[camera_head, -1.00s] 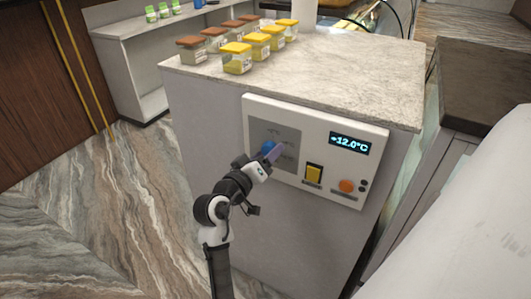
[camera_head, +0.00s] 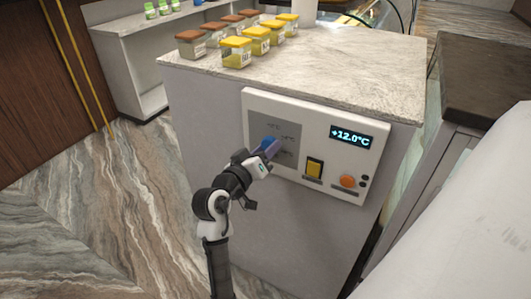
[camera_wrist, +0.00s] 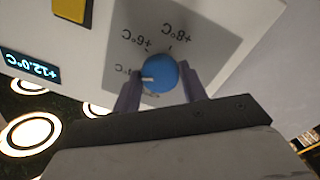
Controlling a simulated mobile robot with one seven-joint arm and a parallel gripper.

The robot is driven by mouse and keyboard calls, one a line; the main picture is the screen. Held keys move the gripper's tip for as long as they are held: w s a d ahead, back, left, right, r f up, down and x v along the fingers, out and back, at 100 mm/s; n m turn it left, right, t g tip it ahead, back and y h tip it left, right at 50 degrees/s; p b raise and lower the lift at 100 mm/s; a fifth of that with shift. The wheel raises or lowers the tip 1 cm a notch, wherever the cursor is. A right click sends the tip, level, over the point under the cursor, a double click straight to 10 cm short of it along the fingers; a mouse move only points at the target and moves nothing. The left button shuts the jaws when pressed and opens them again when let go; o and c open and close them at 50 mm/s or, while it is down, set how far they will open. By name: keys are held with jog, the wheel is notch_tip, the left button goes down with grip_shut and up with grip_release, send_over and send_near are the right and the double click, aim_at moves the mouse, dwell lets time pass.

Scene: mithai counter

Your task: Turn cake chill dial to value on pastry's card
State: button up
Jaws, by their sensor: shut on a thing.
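The blue dial (camera_wrist: 160,74) sits on a grey plate of the control panel (camera_head: 316,178), on the side of the counter. In the wrist view it is between the two fingers of my gripper (camera_wrist: 158,88), which is shut on it. A white pointer mark shows on its left side in that view. Printed values around it include +6°C and +8°C, upside down; others are partly hidden. The display (camera_head: 351,136) reads +12.0°C and also shows in the wrist view (camera_wrist: 30,70). In the head view my gripper covers most of the dial. I see no pastry card I can read.
A yellow rocker switch (camera_head: 314,168) and an orange button (camera_head: 348,182) are on the panel, right of the dial. Several jars with yellow lids (camera_head: 237,50) and brown lids (camera_head: 191,43) stand on the counter top (camera_head: 340,75). The marble floor at left is clear.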

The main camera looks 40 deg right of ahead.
jog(key=shift+r+m+t+y+b, duration=0.1)
jog(key=shift+m+t+y+b, duration=0.3)
jog(key=shift+m+b, duration=4.75)
jog(key=shift+m+t+y+b, duration=0.4)
jog(key=shift+m+b, duration=4.25)
jog(key=shift+m, duration=1)
jog(key=o, duration=1)
jog(key=shift+c, duration=0.2)
jog(key=v, duration=1.3)
jog(key=shift+s+a+b, duration=0.2)
jog(key=shift+a+b, duration=0.15)
jog(key=shift+b, duration=0.1)
